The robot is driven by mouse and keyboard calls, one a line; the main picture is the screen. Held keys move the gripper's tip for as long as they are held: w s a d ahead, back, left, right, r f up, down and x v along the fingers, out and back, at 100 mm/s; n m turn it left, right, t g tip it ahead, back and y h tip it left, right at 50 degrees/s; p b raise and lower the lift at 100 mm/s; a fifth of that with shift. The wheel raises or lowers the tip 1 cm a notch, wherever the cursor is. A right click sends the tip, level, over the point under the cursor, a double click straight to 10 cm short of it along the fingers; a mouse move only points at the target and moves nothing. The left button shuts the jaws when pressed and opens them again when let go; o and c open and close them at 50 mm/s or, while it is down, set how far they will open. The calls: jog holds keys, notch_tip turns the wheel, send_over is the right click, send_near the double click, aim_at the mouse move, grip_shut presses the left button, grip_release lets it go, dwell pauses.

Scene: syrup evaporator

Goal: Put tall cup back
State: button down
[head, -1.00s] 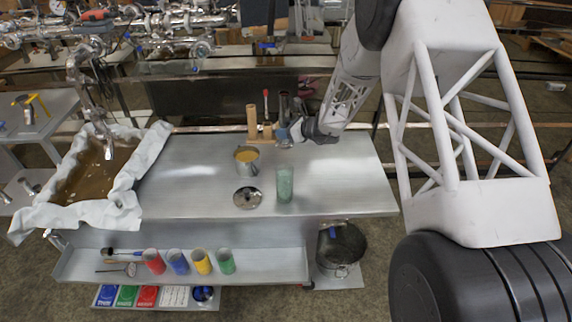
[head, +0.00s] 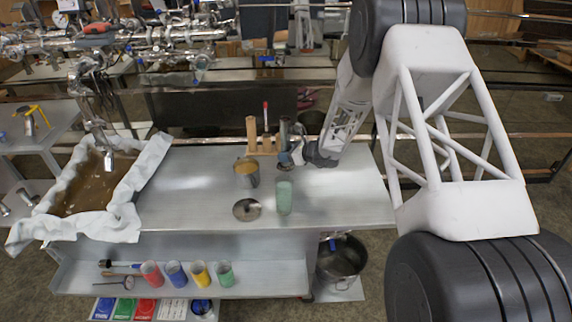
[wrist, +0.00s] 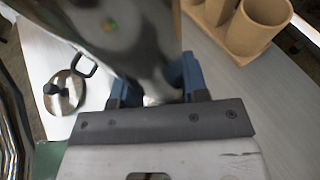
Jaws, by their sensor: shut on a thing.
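The tall cup is a shiny metal cylinder, dark in the head view (head: 284,131) and large and close in the wrist view (wrist: 135,30). My gripper (head: 291,158) is shut on its lower part and holds it roughly upright over the back right of the metal table. The blue finger pads show on both sides of the cup in the wrist view (wrist: 155,88). I cannot tell whether its base touches the table. A wooden holder (head: 259,145) with upright tubes stands just left of the cup; it also shows in the wrist view (wrist: 238,35).
A metal pot of amber liquid (head: 247,175), a round lid (head: 247,209) and a green glass (head: 284,198) stand in front. A cloth-lined syrup pan (head: 92,190) is at left. Coloured cups (head: 175,274) line the lower shelf. The table's right part is clear (head: 345,195).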

jog(key=shift+f, duration=0.5)
jog(key=shift+f, duration=0.1)
jog(key=shift+f, duration=1.75)
jog(key=shift+f, duration=0.1)
jog(key=c, duration=0.6)
grip_release()
jog(key=shift+c, duration=0.2)
jog(key=v, duration=1.2)
